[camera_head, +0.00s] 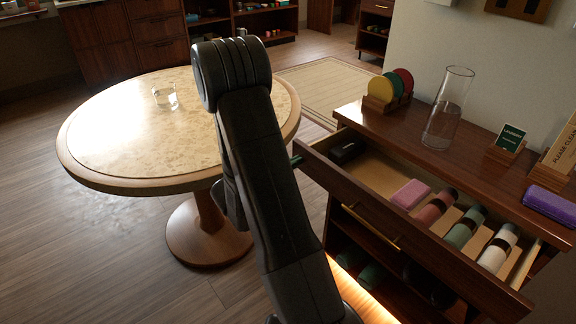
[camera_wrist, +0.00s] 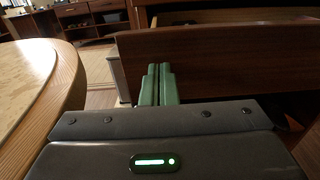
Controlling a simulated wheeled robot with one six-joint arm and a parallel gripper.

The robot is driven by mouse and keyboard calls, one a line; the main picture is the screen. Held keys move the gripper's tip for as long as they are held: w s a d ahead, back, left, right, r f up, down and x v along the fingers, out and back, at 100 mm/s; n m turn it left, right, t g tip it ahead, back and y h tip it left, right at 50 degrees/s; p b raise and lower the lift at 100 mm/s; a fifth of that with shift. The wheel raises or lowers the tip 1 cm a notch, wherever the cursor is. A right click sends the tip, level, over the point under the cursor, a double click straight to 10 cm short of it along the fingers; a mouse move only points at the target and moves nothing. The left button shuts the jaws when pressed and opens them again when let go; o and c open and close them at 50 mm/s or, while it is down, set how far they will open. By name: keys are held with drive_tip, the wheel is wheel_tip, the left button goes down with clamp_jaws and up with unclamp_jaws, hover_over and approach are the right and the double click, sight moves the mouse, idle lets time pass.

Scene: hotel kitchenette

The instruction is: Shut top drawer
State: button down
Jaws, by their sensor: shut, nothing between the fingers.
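The top drawer (camera_head: 375,205) of the dark wood cabinet stands open in the head view, pulled out toward the table. Its dark front panel (camera_wrist: 235,62) fills the right half of the wrist view. My gripper (camera_wrist: 158,72) shows green fingers closed together with nothing between them, in front of the panel near its left end. In the head view only a bit of green finger (camera_head: 297,160) shows beside the drawer's far front corner; my arm hides the rest. I cannot tell whether the fingers touch the panel.
The drawer holds a pink block (camera_head: 410,194), a black item (camera_head: 346,152) and several rolls. A glass vase (camera_head: 447,110), coloured discs in a holder (camera_head: 389,90) and a purple case (camera_head: 549,206) stand on the cabinet top. A round table (camera_head: 110,180) stands close at left.

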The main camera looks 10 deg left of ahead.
sight(337, 139)
drive_tip(key=b+x, duration=0.1)
drive_tip(key=x, duration=1.5)
drive_tip(key=shift+w+d, duration=0.45)
drive_tip(key=shift+w, duration=0.05)
drive_tip(key=shift+w+r, duration=0.1)
drive_tip(key=shift+r, duration=0.15)
